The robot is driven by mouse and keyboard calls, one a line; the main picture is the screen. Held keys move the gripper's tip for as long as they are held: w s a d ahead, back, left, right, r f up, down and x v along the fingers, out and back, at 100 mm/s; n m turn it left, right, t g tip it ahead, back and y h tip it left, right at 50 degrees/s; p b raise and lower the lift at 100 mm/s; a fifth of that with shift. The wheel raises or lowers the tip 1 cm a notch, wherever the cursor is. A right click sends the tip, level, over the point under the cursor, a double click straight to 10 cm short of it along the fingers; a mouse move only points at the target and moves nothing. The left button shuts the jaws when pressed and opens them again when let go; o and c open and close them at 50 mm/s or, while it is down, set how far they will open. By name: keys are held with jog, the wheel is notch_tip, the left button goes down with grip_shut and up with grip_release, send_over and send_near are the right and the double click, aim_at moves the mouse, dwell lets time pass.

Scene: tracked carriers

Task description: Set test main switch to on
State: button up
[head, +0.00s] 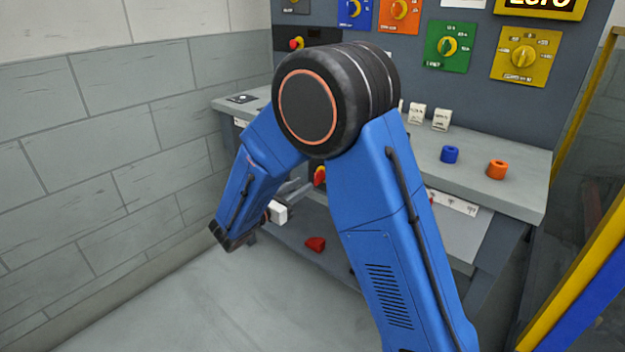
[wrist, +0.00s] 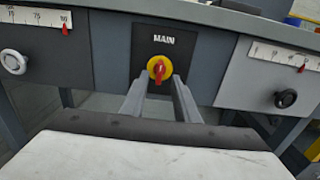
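The main switch (wrist: 159,69) is a red handle on a round yellow plate, set in a dark panel labelled MAIN (wrist: 166,40) on the bench front. In the wrist view the red handle stands roughly upright. In the head view the switch (head: 319,177) is partly hidden behind my arm. My gripper (wrist: 158,88) is open and empty. Its two grey fingers point at the switch, with their tips just below and to either side of the handle. I cannot tell whether they touch it.
A red piece (head: 315,243) lies below the bench.

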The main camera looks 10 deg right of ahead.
aim_at(315, 177)
jog(key=x, duration=0.6)
jog(key=shift+w+d, duration=0.15)
jog(key=shift+c, duration=0.3)
grip_shut()
